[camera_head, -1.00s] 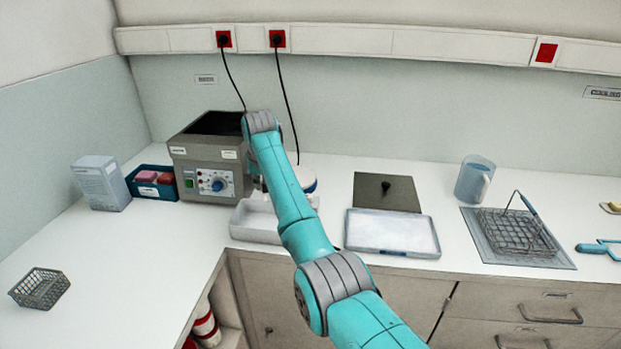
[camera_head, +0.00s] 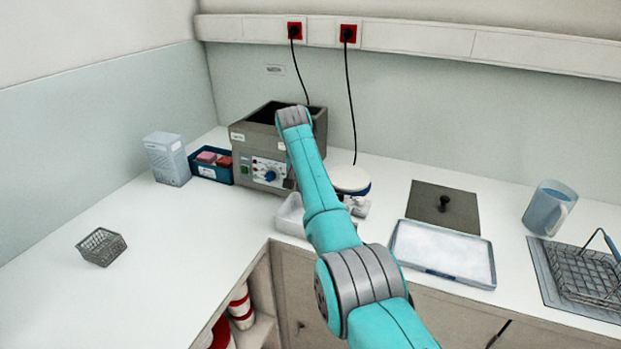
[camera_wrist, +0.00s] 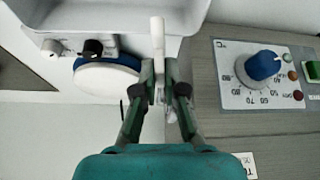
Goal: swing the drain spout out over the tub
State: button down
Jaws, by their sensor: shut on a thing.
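In the wrist view my gripper (camera_wrist: 160,76) is shut on a slim white bar, which looks like the drain spout (camera_wrist: 157,34). Its free end points to the top of the picture, against the white tub (camera_wrist: 110,12); I cannot tell whether it is over the tub or beside it. The grey water bath (camera_wrist: 215,85) with its blue knob is at the right. In the head view the water bath (camera_head: 243,137) stands at the back, with the tub (camera_head: 287,218) in front of it. My arm hides the spout and most of the gripper there.
A round white-topped device with a blue rim (camera_head: 350,179) stands right of the bath. A wire basket (camera_head: 101,247) is on the clear left counter.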

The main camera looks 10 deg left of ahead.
jog(key=c, duration=1.2)
grip_release()
jog(key=shift+c, duration=0.2)
jog(key=shift+r, duration=0.1)
jog(key=v, duration=1.1)
jog(key=shift+s+r, duration=0.25)
jog(key=shift+r, duration=0.1)
jog(key=shift+a, duration=0.1)
